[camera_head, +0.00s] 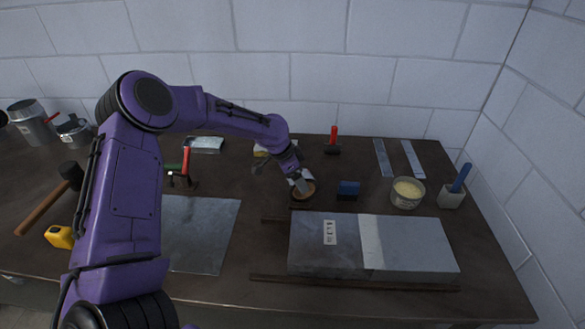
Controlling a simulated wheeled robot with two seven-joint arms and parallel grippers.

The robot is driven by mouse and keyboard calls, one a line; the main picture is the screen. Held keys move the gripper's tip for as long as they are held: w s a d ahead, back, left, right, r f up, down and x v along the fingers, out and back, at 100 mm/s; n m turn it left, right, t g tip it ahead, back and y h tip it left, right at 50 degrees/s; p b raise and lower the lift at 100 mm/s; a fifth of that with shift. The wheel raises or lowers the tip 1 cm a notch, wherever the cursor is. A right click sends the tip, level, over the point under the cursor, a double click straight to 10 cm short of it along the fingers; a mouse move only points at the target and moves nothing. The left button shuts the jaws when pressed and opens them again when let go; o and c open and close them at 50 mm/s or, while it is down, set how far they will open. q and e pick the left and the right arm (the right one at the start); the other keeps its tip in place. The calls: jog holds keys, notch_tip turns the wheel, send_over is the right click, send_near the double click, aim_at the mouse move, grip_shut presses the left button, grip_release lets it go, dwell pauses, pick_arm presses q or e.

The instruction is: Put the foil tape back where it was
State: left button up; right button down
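The foil tape (304,192) is a small roll with a tan face, on or just above the table behind the left end of the grey duct. My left gripper (299,181) reaches down from the upper left and is at the roll, its tips over or against it. The fingers are small and partly hidden, so I cannot tell whether they are closed on the roll or whether it touches the table. The grey sheet-metal duct (420,245) lies at the front right, with a lighter band (371,242) across it and a white label (329,232). My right gripper is not in view.
A flat metal sheet (205,235) lies left of the duct.

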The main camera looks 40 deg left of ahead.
pick_arm(q)
jog(key=v, duration=0.8)
jog(key=shift+r+b, duration=0.2)
jog(key=shift+b, duration=0.15)
